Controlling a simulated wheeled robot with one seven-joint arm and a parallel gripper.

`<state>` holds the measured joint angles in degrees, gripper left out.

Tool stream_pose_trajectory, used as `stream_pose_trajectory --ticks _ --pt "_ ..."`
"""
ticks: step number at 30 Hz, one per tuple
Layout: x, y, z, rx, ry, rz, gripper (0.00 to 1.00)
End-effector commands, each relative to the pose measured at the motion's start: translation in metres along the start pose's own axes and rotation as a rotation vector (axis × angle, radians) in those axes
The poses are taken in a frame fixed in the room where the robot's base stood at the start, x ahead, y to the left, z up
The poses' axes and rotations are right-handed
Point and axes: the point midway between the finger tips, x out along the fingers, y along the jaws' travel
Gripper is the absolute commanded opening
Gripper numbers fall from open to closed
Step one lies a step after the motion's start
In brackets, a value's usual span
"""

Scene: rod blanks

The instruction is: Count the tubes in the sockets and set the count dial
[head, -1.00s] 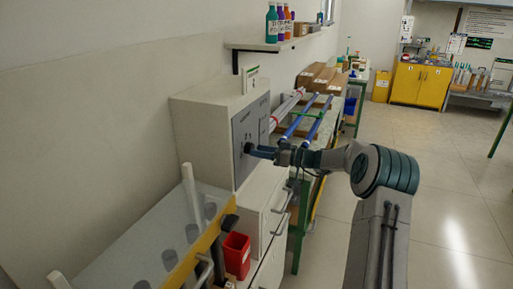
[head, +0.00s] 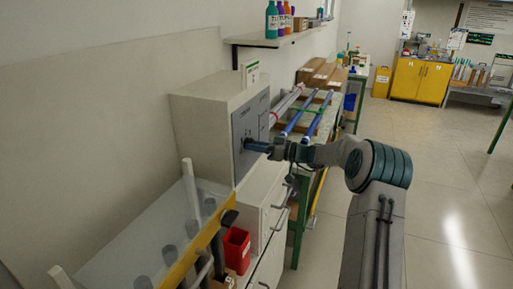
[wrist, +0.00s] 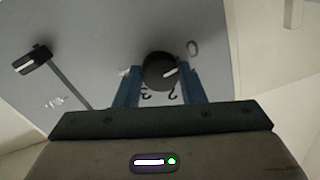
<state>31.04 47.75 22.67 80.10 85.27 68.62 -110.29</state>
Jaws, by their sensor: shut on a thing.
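The count dial (wrist: 160,72) is a round black knob with a white pointer line, on a grey panel (wrist: 100,35). In the wrist view the pointer slants up to the right, towards a printed mark like a 0. My gripper (wrist: 160,88) has its blue fingers on either side of the dial and is shut on it. In the head view my gripper (head: 256,147) meets the panel on the pale box, hiding the dial. At lower left, a sloping rack (head: 118,262) has round dark sockets (head: 192,225). White tubes stand at its far end (head: 190,187) and near end (head: 59,278).
A second black handle (wrist: 33,60) sits on the panel. A red bin (head: 236,250) stands below the box, beside the rack's yellow edge. Blue rods (head: 318,115) lie behind my gripper. A shelf (head: 275,40) with bottles is above. The floor at right is clear.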

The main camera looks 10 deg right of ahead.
Motion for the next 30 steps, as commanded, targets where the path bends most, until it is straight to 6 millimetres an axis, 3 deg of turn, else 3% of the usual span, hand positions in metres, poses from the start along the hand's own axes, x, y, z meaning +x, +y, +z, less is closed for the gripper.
stream_pose_trajectory --ticks 8,30 --pt "-0.0002 0.0011 0.0054 0.146 0.01 -0.002 0.13" --pt "-0.0001 -0.0018 0.0028 0.839 0.054 -0.015 0.13"
